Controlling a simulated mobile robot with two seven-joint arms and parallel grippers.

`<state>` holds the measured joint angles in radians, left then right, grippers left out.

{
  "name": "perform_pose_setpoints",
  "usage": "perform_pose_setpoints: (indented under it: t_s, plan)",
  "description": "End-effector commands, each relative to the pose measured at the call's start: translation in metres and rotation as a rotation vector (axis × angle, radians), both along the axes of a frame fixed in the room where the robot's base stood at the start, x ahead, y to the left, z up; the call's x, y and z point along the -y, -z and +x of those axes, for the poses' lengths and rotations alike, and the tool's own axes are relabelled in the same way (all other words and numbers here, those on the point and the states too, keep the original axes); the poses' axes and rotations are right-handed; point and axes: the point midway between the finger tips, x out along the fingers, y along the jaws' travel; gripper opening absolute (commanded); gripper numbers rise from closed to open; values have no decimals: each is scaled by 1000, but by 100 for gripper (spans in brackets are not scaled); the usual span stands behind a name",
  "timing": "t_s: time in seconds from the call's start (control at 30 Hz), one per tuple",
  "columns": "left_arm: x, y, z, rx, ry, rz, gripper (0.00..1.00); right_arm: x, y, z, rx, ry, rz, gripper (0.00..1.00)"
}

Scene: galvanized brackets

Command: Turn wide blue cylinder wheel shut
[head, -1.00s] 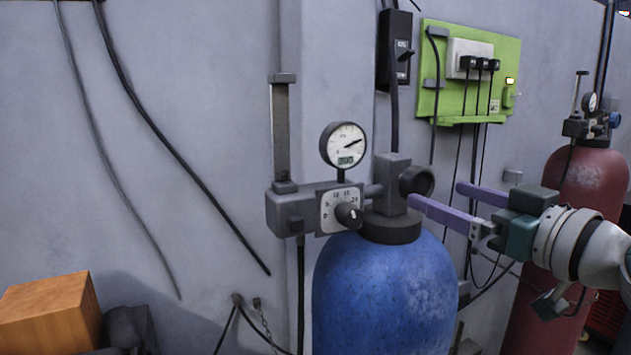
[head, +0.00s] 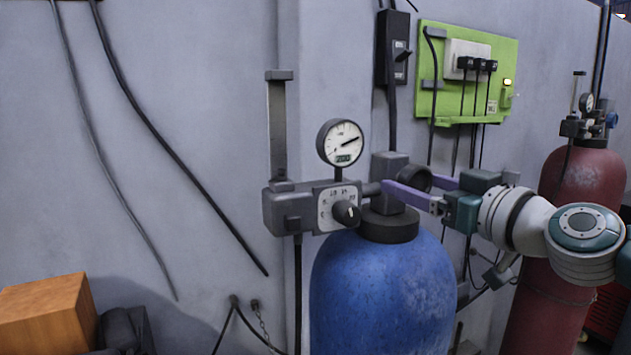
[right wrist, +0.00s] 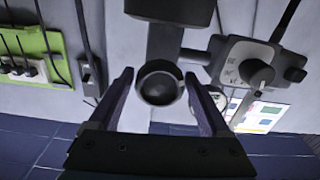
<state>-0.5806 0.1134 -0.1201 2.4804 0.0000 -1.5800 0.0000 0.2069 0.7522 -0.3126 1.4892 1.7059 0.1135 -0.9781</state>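The wide blue cylinder (head: 382,290) stands upright in the middle of the head view. Its valve wheel (head: 418,177) is a dark round knob on the right side of the grey valve block (head: 390,168). My right gripper (head: 412,184) reaches in from the right with its purple fingers on either side of the wheel. The near finger covers the wheel's lower part in the head view. In the right wrist view, the wheel (right wrist: 160,84) sits between the open fingers, with a gap on both sides. My left gripper is not in view.
A round gauge (head: 340,143) and a regulator dial (head: 338,208) sit left of the valve. A red cylinder (head: 570,240) stands at the right, behind my arm. A green panel with plugs (head: 468,75) is on the wall. A wooden box (head: 45,315) is lower left.

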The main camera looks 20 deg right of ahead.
Motion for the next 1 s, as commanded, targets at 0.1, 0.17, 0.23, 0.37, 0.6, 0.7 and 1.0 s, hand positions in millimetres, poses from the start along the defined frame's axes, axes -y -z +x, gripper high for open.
perform_pose_setpoints:
  t_s: [0.1,0.17,0.23,0.37,0.6,0.7,1.0]
  plan:
    - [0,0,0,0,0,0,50,0,0,0,0,0,0,67]
    - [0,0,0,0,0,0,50,0,0,0,0,0,0,60]
    - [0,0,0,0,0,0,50,0,0,0,0,0,0,52]
    - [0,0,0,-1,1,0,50,0,0,0,0,0,0,37]
    - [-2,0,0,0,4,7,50,0,0,0,0,0,0,14]
    - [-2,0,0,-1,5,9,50,0,0,0,0,0,3,14]
    - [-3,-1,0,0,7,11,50,0,0,0,-6,1,96,14]
